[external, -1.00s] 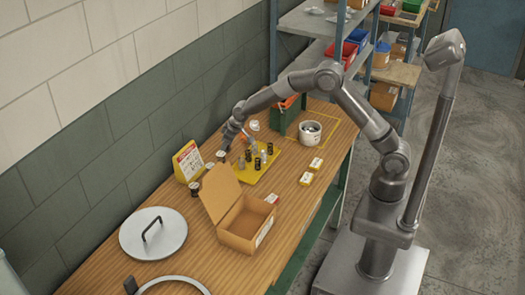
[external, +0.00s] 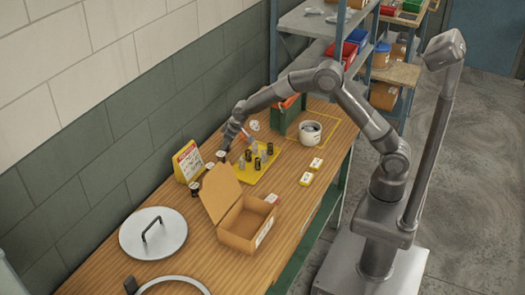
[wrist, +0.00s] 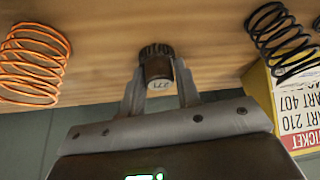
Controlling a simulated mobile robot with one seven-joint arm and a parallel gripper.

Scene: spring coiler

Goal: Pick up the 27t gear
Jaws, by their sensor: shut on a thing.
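The 27t gear (wrist: 157,62) is a dark toothed cylinder with a pale label in the wrist view. It stands between the two fingertips of my gripper (wrist: 159,80), which is shut on it. The gear's toothed end faces the wooden bench; I cannot tell whether it touches the bench. In the external view my gripper (external: 224,150) is low over the bench near the wall, and the fingers are too small to make out there.
An orange spring (wrist: 34,62) and a black spring (wrist: 283,40) flank my gripper in the wrist view. A yellow sign (external: 188,162), a yellow mat (external: 247,176) with several small cylinders and an open cardboard box (external: 238,238) stand nearby.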

